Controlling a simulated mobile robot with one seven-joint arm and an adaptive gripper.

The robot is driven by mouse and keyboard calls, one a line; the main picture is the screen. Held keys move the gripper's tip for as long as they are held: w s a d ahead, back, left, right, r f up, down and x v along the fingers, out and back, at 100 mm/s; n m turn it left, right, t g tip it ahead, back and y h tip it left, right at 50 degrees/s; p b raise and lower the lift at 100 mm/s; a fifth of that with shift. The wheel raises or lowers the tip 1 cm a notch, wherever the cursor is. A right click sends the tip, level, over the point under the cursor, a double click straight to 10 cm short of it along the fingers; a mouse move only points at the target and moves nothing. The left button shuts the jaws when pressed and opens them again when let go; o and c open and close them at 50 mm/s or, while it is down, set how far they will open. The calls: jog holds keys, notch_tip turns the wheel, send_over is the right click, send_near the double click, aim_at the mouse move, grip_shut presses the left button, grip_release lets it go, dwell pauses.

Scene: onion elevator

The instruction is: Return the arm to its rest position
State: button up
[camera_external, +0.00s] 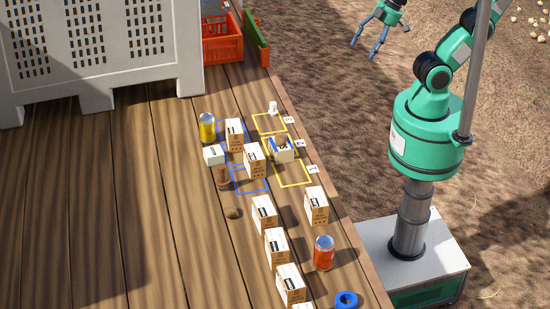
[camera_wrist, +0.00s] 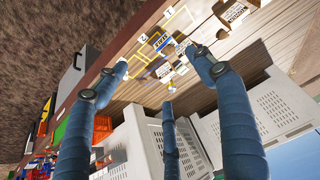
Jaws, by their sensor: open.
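My gripper (camera_external: 379,42) hangs at the top of the external view, above the bare ground to the right of the wooden deck. Its blue fingers are spread, with nothing visible between them. In the wrist view the fingers (camera_wrist: 162,71) also stand wide apart and empty. My green arm rises from a grey base at the right; its upper part leaves the picture. A small white box with blue sides (camera_external: 283,155) stands in the yellow outline marked 2 and holds something brownish. My gripper is well apart from it.
Several white cartons (camera_external: 316,205), a yellow can (camera_external: 207,127), an orange-red can (camera_external: 324,252) and a blue ring (camera_external: 346,300) stand on the wooden deck (camera_external: 150,200). A large grey crate (camera_external: 90,50) and an orange crate (camera_external: 221,40) are at the back. The ground around my gripper looks clear.

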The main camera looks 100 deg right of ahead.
notch_tip(320, 180, down, 16)
jog(key=b, duration=1.6)
jog(key=shift+r, duration=0.1)
